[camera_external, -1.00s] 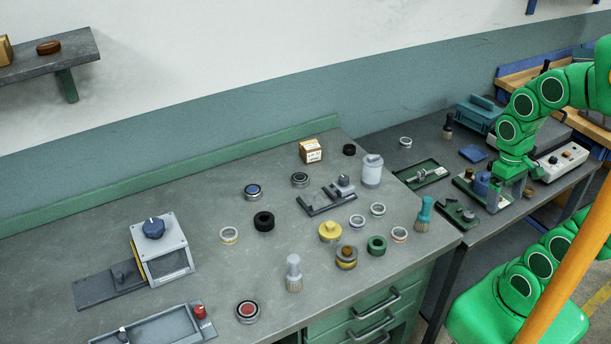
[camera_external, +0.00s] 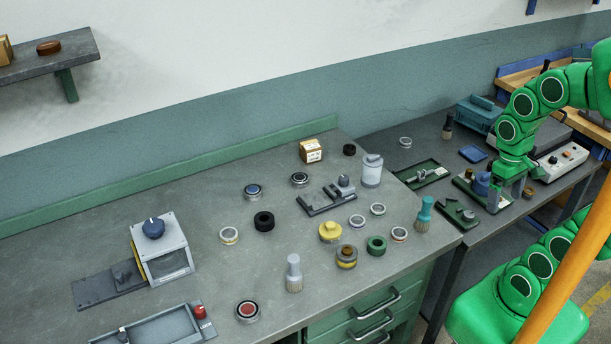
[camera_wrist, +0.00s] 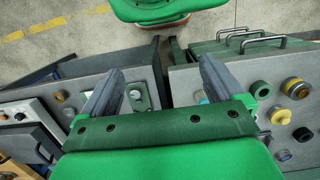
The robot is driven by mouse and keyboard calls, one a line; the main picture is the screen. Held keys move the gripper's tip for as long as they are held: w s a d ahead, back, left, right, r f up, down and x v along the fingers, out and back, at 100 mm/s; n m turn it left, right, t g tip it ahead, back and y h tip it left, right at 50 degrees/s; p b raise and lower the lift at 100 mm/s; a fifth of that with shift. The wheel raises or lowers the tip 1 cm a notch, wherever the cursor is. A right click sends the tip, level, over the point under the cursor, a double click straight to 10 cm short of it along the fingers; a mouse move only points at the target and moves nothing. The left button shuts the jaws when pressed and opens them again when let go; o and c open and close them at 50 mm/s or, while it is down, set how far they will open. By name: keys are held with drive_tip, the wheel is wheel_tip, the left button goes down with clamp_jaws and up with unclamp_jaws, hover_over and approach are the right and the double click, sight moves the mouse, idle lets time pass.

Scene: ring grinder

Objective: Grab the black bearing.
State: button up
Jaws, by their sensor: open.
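A black ring-shaped bearing (camera_external: 264,221) lies flat near the middle of the grey workbench. A smaller black ring (camera_external: 349,149) lies at the back of the same bench, right of a small cardboard box. I cannot tell for certain which one is the black bearing. My gripper (camera_external: 506,196) is far to the right of both, over the second bench, pointing down. In the wrist view my gripper (camera_wrist: 158,80) has its two fingers wide apart with nothing between them.
A grey machine (camera_external: 163,250) stands left. A white bottle (camera_external: 372,170) and a teal brush (camera_external: 424,214) stand at the right.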

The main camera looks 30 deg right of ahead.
drive_tip(key=shift+r, duration=0.1)
wheel_tip(320, 180, up, 5)
drive_tip(key=w+a+r+m+y, duration=0.2)
drive_tip(key=w+a+m+y, duration=0.2)
drive_tip(key=w+a, duration=0.6)
drive_tip(key=w+a+r+m+y, duration=0.1)
drive_tip(key=w+a+m+y, duration=0.4)
drive_tip(key=w, duration=0.9)
drive_tip(key=w+a+f+m+t+y, duration=0.1)
drive_tip(key=w+a+m, duration=0.15)
drive_tip(key=w, duration=0.75)
drive_tip(key=w+a+f+m+t+y, duration=0.15)
drive_tip(key=w+m, duration=0.25)
drive_tip(key=w, duration=0.5)
drive_tip(key=w+a+f+m+t+y, duration=0.15)
drive_tip(key=w+m, duration=0.25)
drive_tip(key=w, duration=0.6)
approach(301, 176)
drive_tip(key=shift+a+f+g, duration=0.3)
drive_tip(key=shift+a+f, duration=0.05)
drive_tip(key=shift+f, duration=0.05)
drive_tip(key=shift+x, duration=1)
drive_tip(key=shift+r+x, duration=0.15)
drive_tip(key=shift+x, duration=1.3)
drive_tip(key=shift+r+x, duration=0.1)
drive_tip(key=shift+x, duration=1.3)
drive_tip(key=shift+w+a, duration=0.1)
drive_tip(key=shift+w, duration=0.05)
drive_tip(key=c, duration=1.3)
